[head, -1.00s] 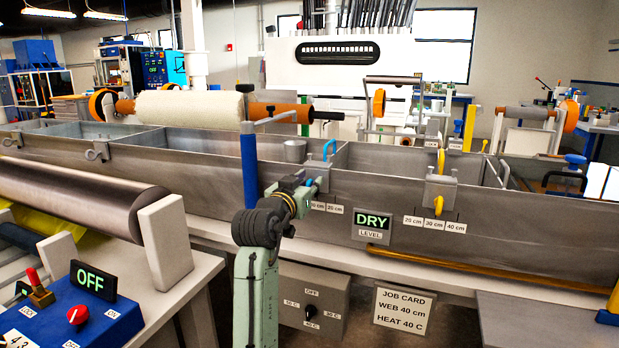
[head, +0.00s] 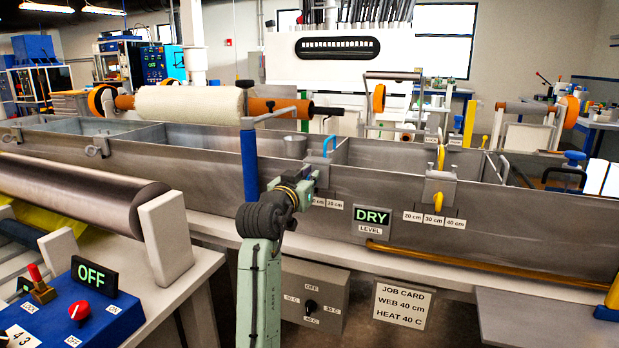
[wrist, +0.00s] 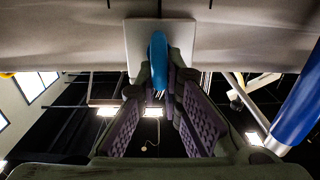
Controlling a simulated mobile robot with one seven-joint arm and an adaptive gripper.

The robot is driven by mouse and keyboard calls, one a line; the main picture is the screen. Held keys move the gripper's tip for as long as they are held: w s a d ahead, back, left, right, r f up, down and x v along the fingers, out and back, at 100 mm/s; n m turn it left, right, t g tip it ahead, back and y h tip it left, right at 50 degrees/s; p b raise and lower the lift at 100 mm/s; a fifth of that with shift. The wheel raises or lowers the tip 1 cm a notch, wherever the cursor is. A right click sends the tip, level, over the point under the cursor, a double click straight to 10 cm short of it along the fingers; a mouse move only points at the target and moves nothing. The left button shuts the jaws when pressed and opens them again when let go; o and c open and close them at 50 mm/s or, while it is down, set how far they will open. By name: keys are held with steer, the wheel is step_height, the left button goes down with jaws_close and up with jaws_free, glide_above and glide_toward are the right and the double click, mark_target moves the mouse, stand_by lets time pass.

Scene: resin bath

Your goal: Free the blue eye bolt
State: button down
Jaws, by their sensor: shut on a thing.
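The blue eye bolt (wrist: 157,55) shows in the wrist view as an upright blue piece in front of a pale metal block (wrist: 150,30). My gripper (wrist: 158,85) is shut on it, with a purple-padded finger on either side. In the head view my gripper (head: 313,180) is at the front of a grey metal block (head: 317,163) on the tank's near wall and hides most of what it holds. A blue loop (head: 329,143) stands at the top of that block.
A blue post (head: 249,165) with a grey bar stands just left of my gripper. A similar block with a yellow eye (head: 438,200) is to the right on the tank wall (head: 480,235). A DRY level sign (head: 373,216) hangs between them.

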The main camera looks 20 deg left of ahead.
steer(key=shift+n+p, duration=0.3)
steer(key=n+p, duration=0.2)
steer(key=n, duration=0.1)
steer(key=a+n+p, duration=0.1)
steer(key=n+p, duration=0.1)
steer(key=n, duration=0.2)
steer(key=n+p, duration=0.2)
steer(key=n, duration=0.1)
steer(key=shift+a+f+p, duration=0.25)
steer(key=shift+f+p, duration=0.1)
steer(key=shift+n, duration=0.3)
stand_by(0.4)
steer(key=c, duration=1.7)
jaws_free()
steer(key=shift+s+f, duration=0.1)
steer(key=s, duration=1.1)
steer(key=shift+s+a, duration=0.2)
steer(key=shift+s, duration=0.2)
